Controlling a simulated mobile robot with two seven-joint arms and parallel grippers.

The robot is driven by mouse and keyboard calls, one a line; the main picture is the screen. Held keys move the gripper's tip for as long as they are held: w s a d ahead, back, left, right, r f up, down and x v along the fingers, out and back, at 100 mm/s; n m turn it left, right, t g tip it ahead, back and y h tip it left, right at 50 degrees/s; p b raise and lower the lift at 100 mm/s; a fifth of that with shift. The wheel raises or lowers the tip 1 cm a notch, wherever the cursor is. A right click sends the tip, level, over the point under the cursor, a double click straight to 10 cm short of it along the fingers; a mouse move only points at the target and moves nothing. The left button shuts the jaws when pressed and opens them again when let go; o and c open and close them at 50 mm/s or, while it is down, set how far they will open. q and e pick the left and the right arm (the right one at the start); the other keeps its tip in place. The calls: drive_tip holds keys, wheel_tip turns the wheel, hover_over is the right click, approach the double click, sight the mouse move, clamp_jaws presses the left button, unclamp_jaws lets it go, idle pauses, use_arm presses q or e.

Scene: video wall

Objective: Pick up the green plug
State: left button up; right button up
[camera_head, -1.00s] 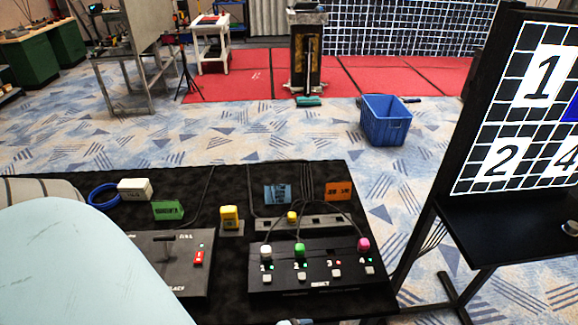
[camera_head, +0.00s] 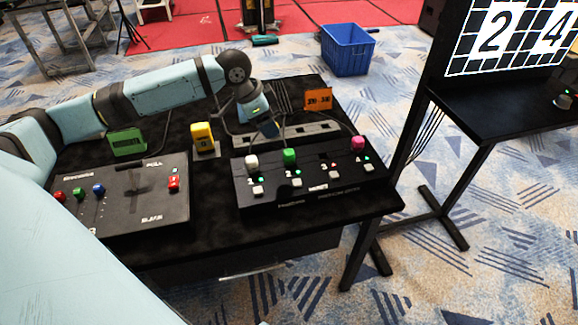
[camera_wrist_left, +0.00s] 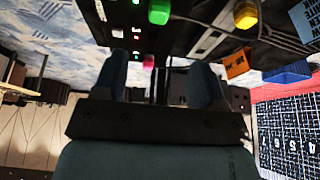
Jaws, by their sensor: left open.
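The green plug (camera_head: 290,158) stands upright in the black switch box (camera_head: 345,185), between a white plug (camera_head: 251,161) and a pink plug (camera_head: 357,143). My left gripper (camera_head: 268,129) hangs just behind the box, close behind and to the left of the green plug, apart from it; its fingers are hard to make out there. In the left wrist view the fingers (camera_wrist_left: 160,72) are open with nothing held between them. The green plug (camera_wrist_left: 159,12) shows near the top edge of that view, beyond the fingertips. My right gripper is not in view.
A black control panel (camera_head: 125,205) with a lever and coloured knobs lies to the left. A yellow block (camera_head: 203,136), green card (camera_head: 127,142) and orange card (camera_head: 318,99) stand behind. A socket strip (camera_head: 305,132) and cables lie behind the switch box.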

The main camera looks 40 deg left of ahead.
sight(288, 152)
use_arm(q)
drive_tip(key=b+x, duration=0.1)
drive_tip(key=x, duration=0.7)
drive_tip(key=b+x, duration=0.1)
drive_tip(key=x, duration=0.4)
drive_tip(key=shift+d+f, duration=0.2)
drive_tip(key=shift+f, duration=0.05)
drive_tip(key=c, duration=1)
